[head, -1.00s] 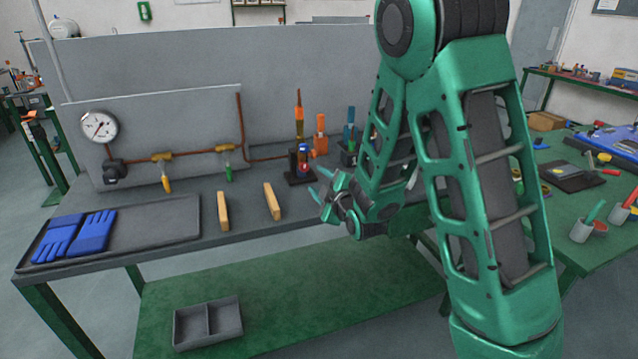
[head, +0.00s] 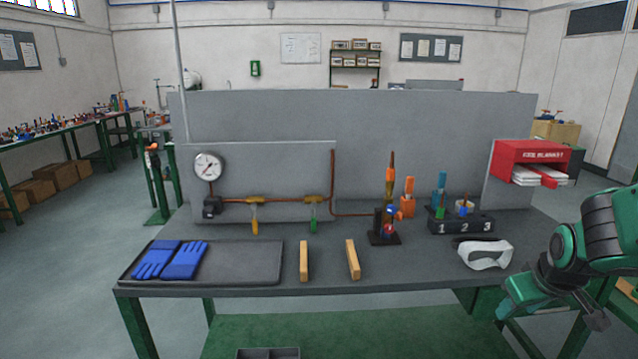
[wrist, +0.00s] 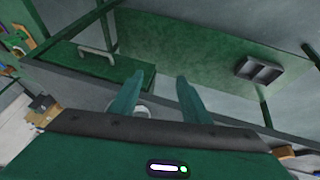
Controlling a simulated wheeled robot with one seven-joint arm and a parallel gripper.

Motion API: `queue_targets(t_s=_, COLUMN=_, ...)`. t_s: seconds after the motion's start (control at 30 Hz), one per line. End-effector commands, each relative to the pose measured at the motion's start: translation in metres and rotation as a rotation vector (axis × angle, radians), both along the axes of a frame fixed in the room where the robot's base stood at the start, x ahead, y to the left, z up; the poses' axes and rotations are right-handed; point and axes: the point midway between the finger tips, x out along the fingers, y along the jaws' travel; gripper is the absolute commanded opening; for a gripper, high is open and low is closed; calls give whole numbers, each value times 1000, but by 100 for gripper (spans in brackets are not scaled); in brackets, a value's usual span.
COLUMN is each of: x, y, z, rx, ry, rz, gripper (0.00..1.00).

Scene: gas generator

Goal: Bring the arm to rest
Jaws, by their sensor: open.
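My green arm (head: 600,235) is folded at the right edge of the head view, beside the bench's right end. The part cut off by the frame is hidden, and the fingers cannot be made out there. In the wrist view my gripper (wrist: 157,92) shows two green fingers spread apart. Nothing is held between them. The gripper is clear of the bench top and the objects on it.
The grey bench (head: 400,281) carries a tray (head: 245,262) with blue gloves (head: 172,260), two wooden blocks, a burner (head: 384,225), goggles (head: 487,254) and a numbered rack (head: 462,223). A divided tray (wrist: 258,70) lies on the lower shelf.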

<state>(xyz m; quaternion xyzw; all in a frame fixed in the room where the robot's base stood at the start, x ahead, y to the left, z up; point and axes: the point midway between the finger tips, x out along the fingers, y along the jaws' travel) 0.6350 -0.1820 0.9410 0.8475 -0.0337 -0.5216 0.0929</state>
Motion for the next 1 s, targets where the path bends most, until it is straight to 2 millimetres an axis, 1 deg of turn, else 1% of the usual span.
queue_targets(t_s=0.03, x=-23, y=-6, z=5, rx=35, ry=38, rz=-68, gripper=43)
queue_targets(t_s=0.07, x=-38, y=-8, z=7, rx=59, ry=65, rz=-111, gripper=43)
queue_targets(t_s=0.1, x=-58, y=-10, z=9, rx=89, ry=105, rz=-169, gripper=43)
queue_targets(t_s=0.17, x=-88, y=-11, z=12, rx=134, ry=162, rz=-255, gripper=43)
queue_targets(t_s=0.2, x=-108, y=-10, z=15, rx=163, ry=200, rz=-311, gripper=43)
queue_targets(t_s=0.3, x=-152, y=-6, z=21, rx=225, ry=283, rz=-438, gripper=43)
queue_targets(t_s=0.4, x=-185, y=0, z=27, rx=271, ry=347, rz=-536, gripper=43)
queue_targets(t_s=0.43, x=-193, y=2, z=28, rx=282, ry=363, rz=-559, gripper=43)
queue_targets(t_s=0.5, x=-206, y=6, z=31, rx=301, ry=390, rz=-596, gripper=43)
queue_targets(t_s=0.6, x=-215, y=8, z=33, rx=314, ry=410, rz=-627, gripper=43)
queue_targets(t_s=1.0, x=-217, y=9, z=33, rx=316, ry=414, rz=-629, gripper=43)
